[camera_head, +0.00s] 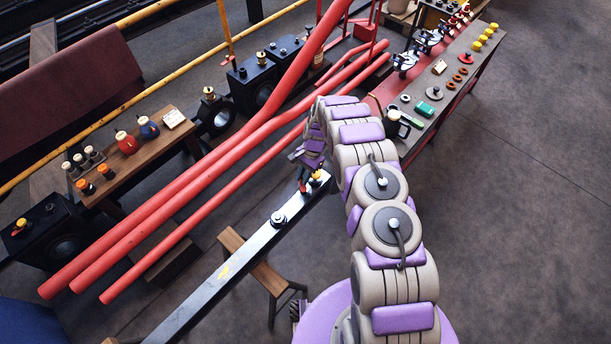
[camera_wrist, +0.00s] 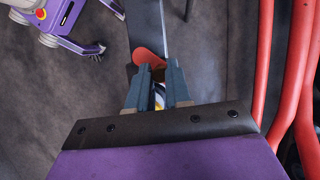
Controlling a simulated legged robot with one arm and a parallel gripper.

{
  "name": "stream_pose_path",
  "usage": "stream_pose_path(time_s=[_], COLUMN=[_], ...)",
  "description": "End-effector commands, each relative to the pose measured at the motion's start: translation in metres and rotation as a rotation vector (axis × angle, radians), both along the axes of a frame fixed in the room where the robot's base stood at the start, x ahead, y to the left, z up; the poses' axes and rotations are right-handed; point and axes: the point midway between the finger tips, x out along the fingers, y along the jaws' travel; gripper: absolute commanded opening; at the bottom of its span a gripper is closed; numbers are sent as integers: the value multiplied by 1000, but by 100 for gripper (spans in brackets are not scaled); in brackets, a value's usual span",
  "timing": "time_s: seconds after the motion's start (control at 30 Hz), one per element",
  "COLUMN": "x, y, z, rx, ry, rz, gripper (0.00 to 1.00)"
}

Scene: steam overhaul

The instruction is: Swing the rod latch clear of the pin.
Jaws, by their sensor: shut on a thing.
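The long grey rod (camera_head: 225,268) runs up from the lower left in the head view and ends under my gripper (camera_head: 308,178). In the wrist view the rod (camera_wrist: 147,28) comes down from the top to my fingers. A red rounded piece, seemingly the rod latch (camera_wrist: 149,56), lies over the rod just ahead of my gripper (camera_wrist: 158,72). The fingers are close together and shut on it; their contact is partly hidden. A yellow and pale part (camera_wrist: 159,96), possibly the pin, shows between the fingers. Yellow bits (camera_head: 319,175) also show beside the gripper in the head view.
A round silver fitting (camera_head: 279,218) sits on the rod. A wooden stool (camera_head: 255,265) stands beneath it. Thick red pipes (camera_head: 190,200) run along the left, near my arm. A bench with small parts (camera_head: 455,75) stands at the upper right. The floor at right is clear.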

Motion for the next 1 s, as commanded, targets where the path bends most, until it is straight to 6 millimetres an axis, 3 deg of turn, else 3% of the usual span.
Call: stream_pose_path(time_s=[0.5,1.0], x=[0,-2], y=[16,20], z=[0,1], rx=[0,1], ry=[-7,-8], rz=[424,567], gripper=[0,0])
